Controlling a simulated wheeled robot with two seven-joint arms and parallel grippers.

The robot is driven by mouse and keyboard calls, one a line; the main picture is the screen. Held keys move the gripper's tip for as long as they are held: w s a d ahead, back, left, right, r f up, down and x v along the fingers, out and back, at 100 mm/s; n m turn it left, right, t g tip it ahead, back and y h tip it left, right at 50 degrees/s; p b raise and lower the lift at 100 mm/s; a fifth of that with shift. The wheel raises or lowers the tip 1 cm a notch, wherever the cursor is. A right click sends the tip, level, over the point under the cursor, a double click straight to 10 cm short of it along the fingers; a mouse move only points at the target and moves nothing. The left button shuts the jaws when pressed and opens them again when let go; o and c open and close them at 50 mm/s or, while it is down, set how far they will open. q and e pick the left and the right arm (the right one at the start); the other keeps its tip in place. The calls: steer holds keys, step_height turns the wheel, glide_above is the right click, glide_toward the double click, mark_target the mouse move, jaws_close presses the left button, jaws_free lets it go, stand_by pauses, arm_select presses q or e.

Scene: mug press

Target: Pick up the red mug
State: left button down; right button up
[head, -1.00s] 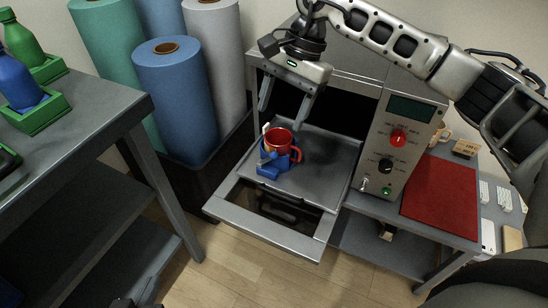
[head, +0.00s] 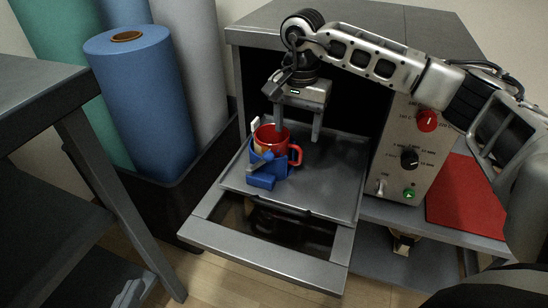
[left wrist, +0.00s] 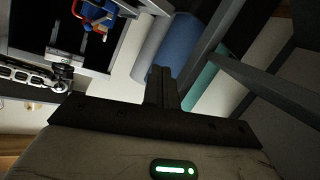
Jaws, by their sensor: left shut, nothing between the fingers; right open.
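The red mug (head: 270,137) stands in a blue holder (head: 262,181) on the press's pulled-out metal tray, its handle to the right. My right gripper (head: 298,128) is open just above and behind the mug. Its left finger reaches down to the mug's rear rim; whether it touches or enters the mug I cannot tell. Its right finger hangs beyond the handle side.
The press (head: 407,150), with red and black knobs and a lit green button, stands right of the tray (head: 330,175). A red mat (head: 468,200) lies further right. Large rolls (head: 150,95) stand in a dark bin at left, beside a grey table (head: 40,85).

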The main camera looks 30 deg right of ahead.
mark_target(294, 147)
steer(key=shift+f, duration=0.85)
step_height(294, 147, down, 5)
steer(key=shift+w+r+b, duration=0.1)
steer(key=shift+w+b, duration=0.05)
steer(key=shift+b, duration=1)
steer(key=shift+f, duration=0.25)
steer(key=shift+r, duration=0.1)
jaws_close()
arm_select(q)
steer(key=shift+w+d+r+n+t+h, duration=0.2)
steer(key=shift+d+r+n+t+h, duration=0.2)
steer(key=shift+r+n+t, duration=0.1)
arm_select(e)
steer(key=shift+r, duration=0.15)
